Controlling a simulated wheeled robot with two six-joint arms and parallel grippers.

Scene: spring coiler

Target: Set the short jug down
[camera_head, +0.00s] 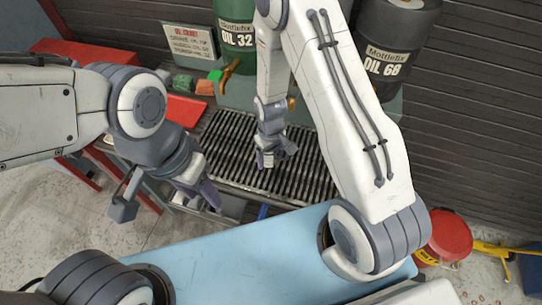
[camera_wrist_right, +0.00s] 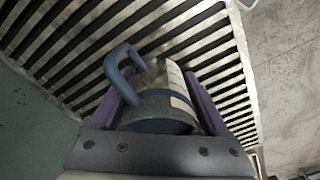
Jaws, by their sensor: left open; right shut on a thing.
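The short jug (camera_wrist_right: 158,108) is a grey metal vessel with a blue-grey handle, a blue band and a pale label. In the right wrist view it sits between the purple fingers of my right gripper (camera_wrist_right: 166,92), which is shut on it. The slatted metal grate (camera_wrist_right: 65,40) lies behind the jug; I cannot tell whether the jug touches it. In the head view my right gripper (camera_head: 268,160) is over the middle of the grate (camera_head: 222,150), and the jug is hard to make out there. My left gripper (camera_head: 208,194) is open at the grate's left front edge.
Drums marked OIL 32 (camera_head: 236,28) and OIL 68 (camera_head: 387,48) stand behind the grate. A sign (camera_head: 190,41), a red tray (camera_head: 184,109) and small coloured blocks (camera_head: 205,87) are at the back left. A red round object (camera_head: 449,236) is at the right.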

